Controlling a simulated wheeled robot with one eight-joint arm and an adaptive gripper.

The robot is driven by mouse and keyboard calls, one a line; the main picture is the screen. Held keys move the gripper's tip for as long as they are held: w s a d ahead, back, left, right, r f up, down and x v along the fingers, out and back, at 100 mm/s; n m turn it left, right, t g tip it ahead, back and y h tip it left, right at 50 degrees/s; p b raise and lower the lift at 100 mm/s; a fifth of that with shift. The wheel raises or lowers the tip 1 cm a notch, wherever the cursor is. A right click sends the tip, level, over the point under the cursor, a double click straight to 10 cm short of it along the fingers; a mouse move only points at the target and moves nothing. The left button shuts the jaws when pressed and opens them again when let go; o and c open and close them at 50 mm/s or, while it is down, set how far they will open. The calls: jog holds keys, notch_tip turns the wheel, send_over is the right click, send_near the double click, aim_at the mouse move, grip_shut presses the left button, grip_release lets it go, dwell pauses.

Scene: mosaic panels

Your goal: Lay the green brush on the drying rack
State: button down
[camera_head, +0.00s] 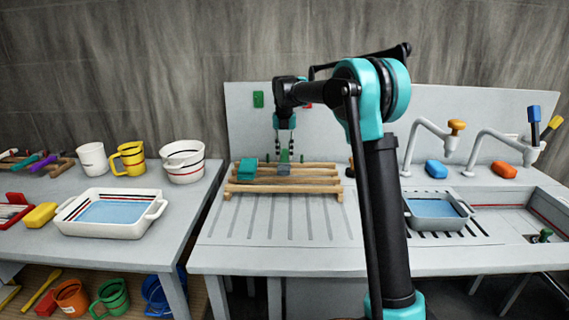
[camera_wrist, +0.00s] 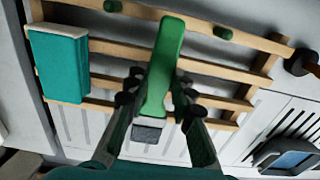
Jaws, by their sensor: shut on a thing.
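The green brush (camera_wrist: 163,70) is between the fingers of my gripper (camera_wrist: 158,88) in the wrist view, with its grey end (camera_wrist: 148,132) nearer the camera. My gripper (camera_head: 284,150) is shut on it and points down over the drying rack. In the head view only a small green part of the brush (camera_head: 284,157) shows between the fingers. The wooden drying rack (camera_head: 310,181) stands on the ribbed draining board; its slats also show in the wrist view (camera_wrist: 232,101). I cannot tell whether the brush touches the slats.
A teal block (camera_head: 247,169) lies on the rack's left end, left of the brush. A grey basin (camera_head: 436,222) sits right of my arm. A left table holds a white dish (camera_head: 110,227), mugs and a pot. Slats right of the brush look free.

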aim_at(284, 155)
jog(key=shift+f, duration=2.15)
jog(key=shift+f, duration=0.1)
jog(key=c, duration=1.3)
grip_release()
notch_tip(284, 155, up, 12)
jog(key=shift+r, duration=0.15)
